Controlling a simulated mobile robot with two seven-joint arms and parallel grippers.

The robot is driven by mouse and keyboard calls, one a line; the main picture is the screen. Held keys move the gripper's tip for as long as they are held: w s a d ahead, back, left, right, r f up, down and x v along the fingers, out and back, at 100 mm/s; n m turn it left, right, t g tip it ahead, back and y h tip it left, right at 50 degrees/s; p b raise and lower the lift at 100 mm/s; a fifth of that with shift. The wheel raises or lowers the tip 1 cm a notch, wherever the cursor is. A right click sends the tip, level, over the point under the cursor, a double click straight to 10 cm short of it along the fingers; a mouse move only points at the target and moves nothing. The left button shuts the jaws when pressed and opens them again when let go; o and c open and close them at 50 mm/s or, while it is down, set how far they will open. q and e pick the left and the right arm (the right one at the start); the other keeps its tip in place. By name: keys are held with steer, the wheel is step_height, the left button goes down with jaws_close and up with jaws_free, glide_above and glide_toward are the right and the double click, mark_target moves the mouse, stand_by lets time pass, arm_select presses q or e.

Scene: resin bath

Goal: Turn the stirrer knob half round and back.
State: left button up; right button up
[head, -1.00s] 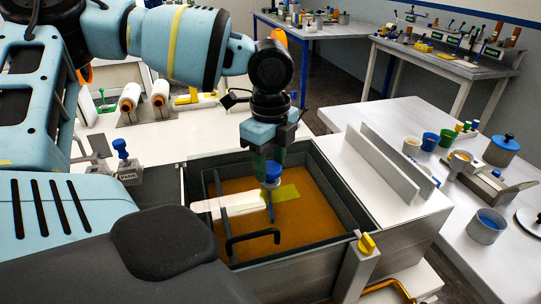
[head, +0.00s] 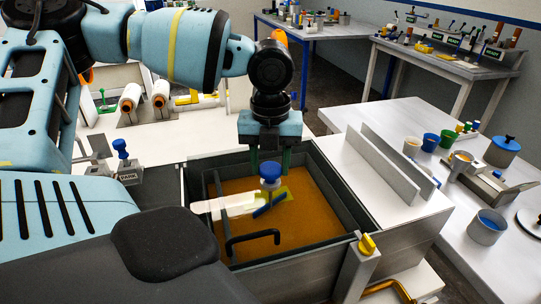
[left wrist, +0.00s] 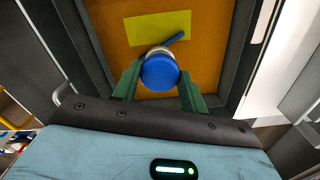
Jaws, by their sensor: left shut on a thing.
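The blue stirrer knob (head: 270,171), with a blue bar below it, stands over the open bath (head: 330,204) of orange-brown resin. In the left wrist view the round knob (left wrist: 160,72) shows from above, with the bar pointing to the upper right. My left gripper (head: 270,168) points down from above, its two green fingers on either side of the knob; they also show in the left wrist view (left wrist: 160,84). It is shut on the knob. My right gripper is not in view.
A pale strip (head: 232,205) with a yellow-green end lies below the knob. A black bent handle (head: 252,238) crosses the bath's near part. A yellow knob (head: 367,243) sits at the bath's near right corner. Cups and a lidded pot (head: 503,150) stand on the right table.

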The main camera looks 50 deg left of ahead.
mark_target(270, 168)
arm_select(q)
steer(key=shift+m, duration=1.9)
steer(key=o, duration=1)
steer(key=shift+r, duration=3.9)
steer(key=shift+f, duration=0.1)
